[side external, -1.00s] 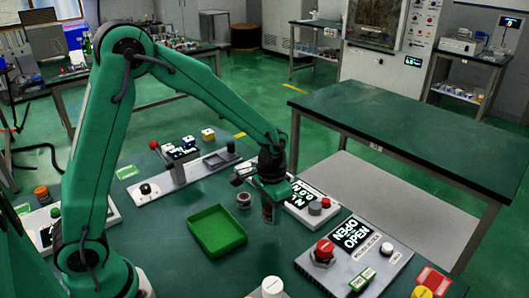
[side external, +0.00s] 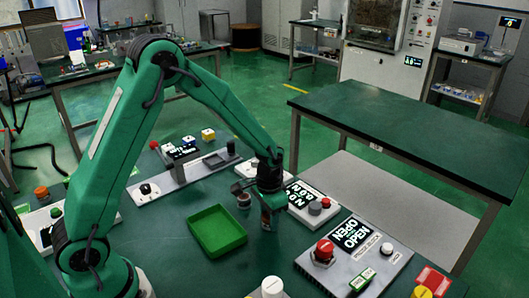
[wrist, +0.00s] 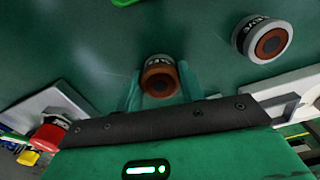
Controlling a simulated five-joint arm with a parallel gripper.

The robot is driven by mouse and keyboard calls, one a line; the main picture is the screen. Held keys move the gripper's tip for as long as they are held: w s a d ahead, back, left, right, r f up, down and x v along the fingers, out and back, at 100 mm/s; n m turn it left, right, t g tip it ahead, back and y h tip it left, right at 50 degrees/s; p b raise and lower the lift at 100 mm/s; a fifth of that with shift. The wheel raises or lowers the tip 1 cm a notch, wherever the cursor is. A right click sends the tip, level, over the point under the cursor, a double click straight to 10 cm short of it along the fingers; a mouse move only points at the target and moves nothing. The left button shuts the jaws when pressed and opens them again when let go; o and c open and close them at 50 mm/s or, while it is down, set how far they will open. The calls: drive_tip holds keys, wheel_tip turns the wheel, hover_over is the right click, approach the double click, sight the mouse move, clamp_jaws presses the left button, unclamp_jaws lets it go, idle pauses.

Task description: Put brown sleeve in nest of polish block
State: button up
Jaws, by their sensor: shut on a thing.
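My gripper (wrist: 160,94) is shut on a brown sleeve (wrist: 159,76), a short round piece with a pale lettered band, seen end-on between the teal fingers in the wrist view. In the side view my gripper (side external: 267,211) points down over the green table, right of the green tray. The held sleeve is mostly hidden there; whether it touches the table I cannot tell. A grey panel (side external: 383,262) with a red knob stands at the front right.
A second sleeve-like piece (wrist: 262,38) stands loose beside my gripper; it shows in the side view (side external: 244,199) too. An empty green tray (side external: 216,232) lies left. A lettered panel (side external: 305,200) stands close behind my gripper.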

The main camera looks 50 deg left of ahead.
drive_tip(key=shift+f, duration=0.15)
drive_tip(key=o, duration=1)
wheel_tip(320, 180, up, 7)
drive_tip(key=shift+f, duration=0.2)
drive_tip(key=shift+r, duration=0.6)
